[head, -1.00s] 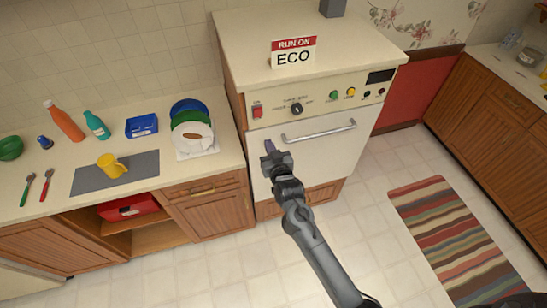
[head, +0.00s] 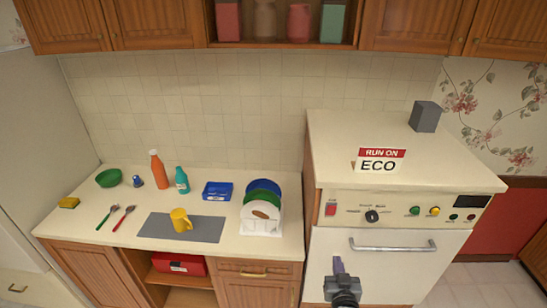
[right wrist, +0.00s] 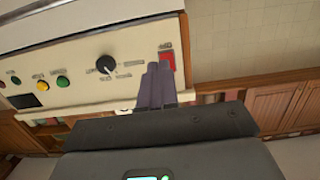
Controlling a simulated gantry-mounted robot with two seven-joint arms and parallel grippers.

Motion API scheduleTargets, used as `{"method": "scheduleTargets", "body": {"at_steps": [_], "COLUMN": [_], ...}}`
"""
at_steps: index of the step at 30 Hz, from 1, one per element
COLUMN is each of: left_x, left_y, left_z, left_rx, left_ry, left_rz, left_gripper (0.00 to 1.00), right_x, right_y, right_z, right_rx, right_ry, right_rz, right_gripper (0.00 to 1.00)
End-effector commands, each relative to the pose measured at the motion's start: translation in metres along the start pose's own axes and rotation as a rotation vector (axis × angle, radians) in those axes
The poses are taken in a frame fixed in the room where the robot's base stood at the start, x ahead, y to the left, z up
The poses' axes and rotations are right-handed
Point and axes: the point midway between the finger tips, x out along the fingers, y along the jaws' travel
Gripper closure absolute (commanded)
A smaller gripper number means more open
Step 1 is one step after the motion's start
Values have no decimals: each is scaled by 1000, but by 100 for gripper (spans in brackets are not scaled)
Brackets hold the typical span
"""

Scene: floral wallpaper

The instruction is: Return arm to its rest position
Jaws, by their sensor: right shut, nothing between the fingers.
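My right gripper (head: 338,265) is shut and empty in the head view. It is low in front of the white door of the appliance (head: 385,265), below and left of the door handle (head: 392,246). In the right wrist view the closed dark fingers (right wrist: 158,85) point at the control panel (right wrist: 85,75), with the red switch (right wrist: 167,62) just beside their tips in the picture. I cannot tell any contact. My left gripper is not in view.
The counter on the left holds a yellow mug (head: 181,220) on a grey mat (head: 205,231), a plate rack (head: 262,225), a blue box (head: 217,191) and bottles. A "RUN ON ECO" sign (head: 379,160) and a grey block (head: 425,116) stand on the appliance. Cabinets hang above.

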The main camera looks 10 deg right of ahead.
Motion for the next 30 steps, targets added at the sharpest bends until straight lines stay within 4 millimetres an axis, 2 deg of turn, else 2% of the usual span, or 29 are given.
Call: {"method": "scheduleTargets", "body": {"at_steps": [4,8,11,12,15,18,21,26,30], "left_x": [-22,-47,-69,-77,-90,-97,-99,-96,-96], "left_y": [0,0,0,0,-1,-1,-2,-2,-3], "left_z": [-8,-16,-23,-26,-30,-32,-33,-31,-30], "left_rx": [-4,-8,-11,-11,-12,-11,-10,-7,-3], "left_ry": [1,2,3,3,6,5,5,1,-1], "left_rz": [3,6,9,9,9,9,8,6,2], "left_gripper": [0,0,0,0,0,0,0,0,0], "right_x": [-28,-71,-118,-140,-189,-234,-271,-306,-325], "right_y": [15,27,26,23,14,8,5,6,14], "right_z": [25,22,15,12,7,-1,-10,-20,-16], "right_rx": [-53,-117,-166,-182,-216,-248,-277,-307,-321], "right_ry": [-72,-117,-234,-303,-471,-633,-771,-932,-1043], "right_rz": [-3,-40,-118,-158,-242,-309,-350,-368,-355], "right_gripper": [100,100,100,100,100,100,100,100,100]}}
